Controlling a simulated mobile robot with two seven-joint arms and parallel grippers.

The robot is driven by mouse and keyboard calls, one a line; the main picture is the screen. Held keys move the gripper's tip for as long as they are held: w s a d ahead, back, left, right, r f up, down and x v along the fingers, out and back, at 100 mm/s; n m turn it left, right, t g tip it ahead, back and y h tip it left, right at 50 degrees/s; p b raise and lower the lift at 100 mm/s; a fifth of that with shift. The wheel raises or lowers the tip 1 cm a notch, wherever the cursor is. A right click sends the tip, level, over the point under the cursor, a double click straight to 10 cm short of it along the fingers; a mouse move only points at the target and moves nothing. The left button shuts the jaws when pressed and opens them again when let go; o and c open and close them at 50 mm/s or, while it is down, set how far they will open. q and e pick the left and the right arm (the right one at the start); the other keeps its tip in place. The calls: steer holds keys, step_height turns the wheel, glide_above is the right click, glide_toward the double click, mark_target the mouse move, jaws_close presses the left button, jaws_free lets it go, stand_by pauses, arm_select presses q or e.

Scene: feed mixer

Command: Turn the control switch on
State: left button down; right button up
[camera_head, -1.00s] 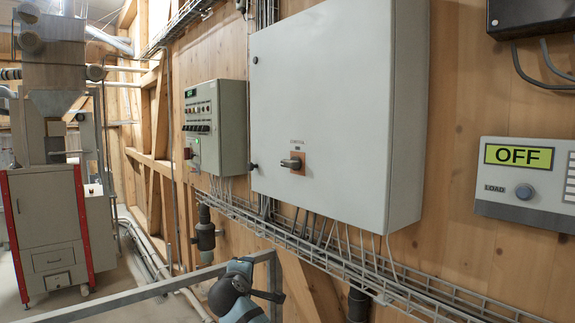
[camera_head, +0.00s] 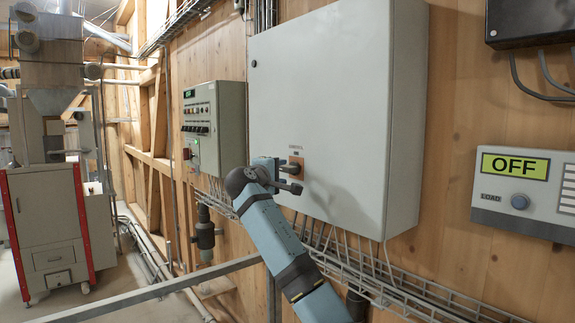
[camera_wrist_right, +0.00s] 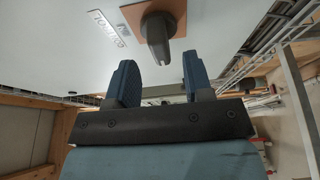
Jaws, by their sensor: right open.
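The control switch (camera_head: 293,166) is a dark rotary handle on an orange-brown plate, low on the front of the large grey cabinet (camera_head: 330,90). In the right wrist view the switch handle (camera_wrist_right: 158,40) sticks out beyond my fingertips, roughly centred between them. My right gripper (camera_head: 272,168) is just left of the switch in the head view, and its fingers (camera_wrist_right: 160,76) are apart with nothing between them. The handle appears just ahead of the fingers; I cannot tell whether they touch. The display (camera_head: 515,166) reads OFF. My left gripper is not in view.
A smaller control box (camera_head: 215,128) with buttons is on the wall to the left. A wire cable tray (camera_head: 400,295) runs below the cabinet. A grey rail (camera_head: 150,292) crosses the foreground. A machine with red edges (camera_head: 48,230) stands at far left.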

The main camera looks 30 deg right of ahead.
mark_target(285, 171)
steer(key=shift+p+x, duration=0.6)
steer(key=shift+x, duration=1.95)
jaws_close()
